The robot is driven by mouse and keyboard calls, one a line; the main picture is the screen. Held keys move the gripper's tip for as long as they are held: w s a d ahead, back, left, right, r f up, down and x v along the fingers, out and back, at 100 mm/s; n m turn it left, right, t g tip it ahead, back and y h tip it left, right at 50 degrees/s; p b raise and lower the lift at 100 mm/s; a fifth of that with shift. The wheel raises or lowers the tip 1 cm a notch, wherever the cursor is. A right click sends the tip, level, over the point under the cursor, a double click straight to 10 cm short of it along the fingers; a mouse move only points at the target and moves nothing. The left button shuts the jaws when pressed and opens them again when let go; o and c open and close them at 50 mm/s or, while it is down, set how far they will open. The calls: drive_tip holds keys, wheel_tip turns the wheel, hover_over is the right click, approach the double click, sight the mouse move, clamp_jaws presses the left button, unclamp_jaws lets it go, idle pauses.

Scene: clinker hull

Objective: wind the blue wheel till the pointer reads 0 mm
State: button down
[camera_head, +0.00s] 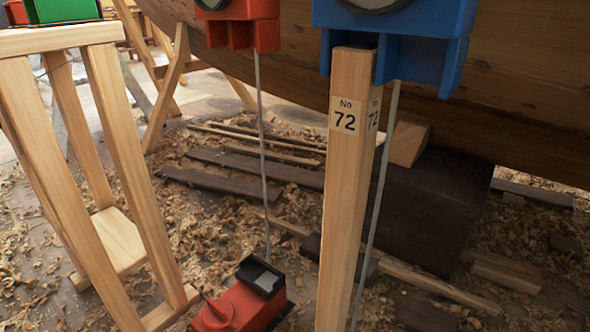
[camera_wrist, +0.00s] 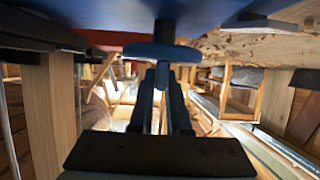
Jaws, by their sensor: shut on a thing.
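The blue wheel (camera_wrist: 150,52) shows in the wrist view as a flat disc seen nearly edge-on, on a dark shaft under a blue body. My gripper (camera_wrist: 162,78) reaches up to it from below, its two dark fingers close together and shut on the wheel; the exact contact is hard to see. In the head view the blue gauge housing (camera_head: 425,50) is at the top right, beside the top of a wooden post (camera_head: 345,190) labelled 72. Its dial is cut off by the top edge, so the pointer and reading are hidden. My gripper is not in the head view.
A red housing (camera_head: 240,32) hangs left of the blue one, with a rod down to a red box (camera_head: 245,300). A green housing (camera_head: 62,10) sits on a wooden stand (camera_head: 110,120) at left. The plank hull (camera_head: 520,90) is behind. Shavings and boards litter the floor.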

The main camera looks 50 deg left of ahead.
drive_tip(key=shift+r, duration=0.1)
drive_tip(key=shift+s+d+r+m+t+p, duration=0.1)
drive_tip(key=shift+m+t+p, duration=0.95)
drive_tip(key=shift+p, duration=0.2)
drive_tip(key=m+t+p, duration=0.1)
drive_tip(key=m+t, duration=0.1)
drive_tip(key=t, duration=0.1)
drive_tip(key=shift+p, duration=0.35)
drive_tip(key=m+t, duration=0.2)
drive_tip(key=t, duration=0.1)
drive_tip(key=m+t, duration=0.1)
drive_tip(key=m, duration=0.1)
drive_tip(key=shift+f+h, duration=0.25)
drive_tip(key=shift+h, duration=0.15)
drive_tip(key=shift+m+t+h+b, duration=0.75)
drive_tip(key=shift+m+t+h, duration=0.35)
drive_tip(key=shift+m+t, duration=0.4)
drive_tip(key=shift+t, duration=0.25)
drive_tip(key=c, duration=0.9)
unclamp_jaws()
drive_tip(key=shift+r, duration=0.1)
